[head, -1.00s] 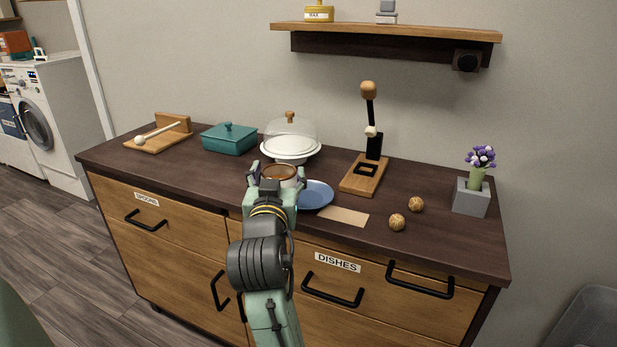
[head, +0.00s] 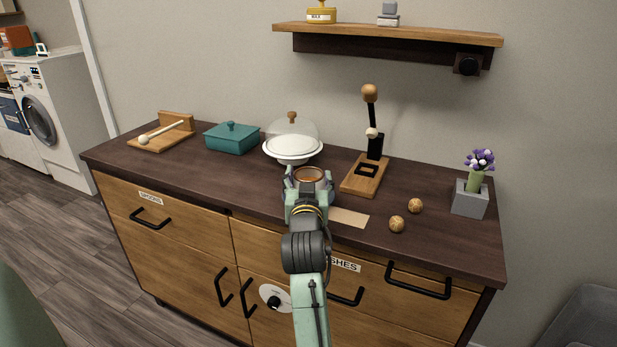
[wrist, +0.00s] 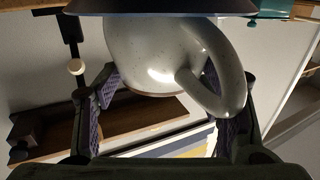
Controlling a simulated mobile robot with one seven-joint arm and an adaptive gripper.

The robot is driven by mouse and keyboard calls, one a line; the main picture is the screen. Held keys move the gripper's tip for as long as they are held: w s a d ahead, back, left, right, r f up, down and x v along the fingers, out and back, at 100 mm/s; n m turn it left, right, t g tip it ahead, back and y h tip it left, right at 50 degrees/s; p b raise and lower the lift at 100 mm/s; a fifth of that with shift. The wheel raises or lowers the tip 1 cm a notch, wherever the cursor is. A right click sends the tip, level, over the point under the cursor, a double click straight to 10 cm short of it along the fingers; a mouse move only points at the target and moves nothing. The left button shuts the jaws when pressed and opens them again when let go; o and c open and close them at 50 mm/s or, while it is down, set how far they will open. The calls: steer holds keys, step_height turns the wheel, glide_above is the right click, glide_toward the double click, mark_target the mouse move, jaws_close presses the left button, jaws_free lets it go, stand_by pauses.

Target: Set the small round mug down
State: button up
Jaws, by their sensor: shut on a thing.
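The small round mug (head: 309,174) is pale grey with a brown-looking inside, and it is upright in the head view. My gripper (head: 309,183) is shut on it, with fingers on both sides. In the wrist view the picture is upside down. There the mug (wrist: 150,60) sits between the finger pads of my gripper (wrist: 160,115), its handle toward the right. A dark, blue-edged plate (wrist: 160,7) lies at the mug's base; I cannot tell whether they touch. In the head view my arm hides most of this plate.
A domed white dish (head: 292,148) stands just behind the mug. A wooden stand with a black lever (head: 365,175) is close on the right. The left front counter (head: 190,175) is clear.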

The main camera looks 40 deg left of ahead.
steer(key=shift+f, duration=0.15)
steer(key=o, duration=1.5)
steer(key=shift+o, duration=0.2)
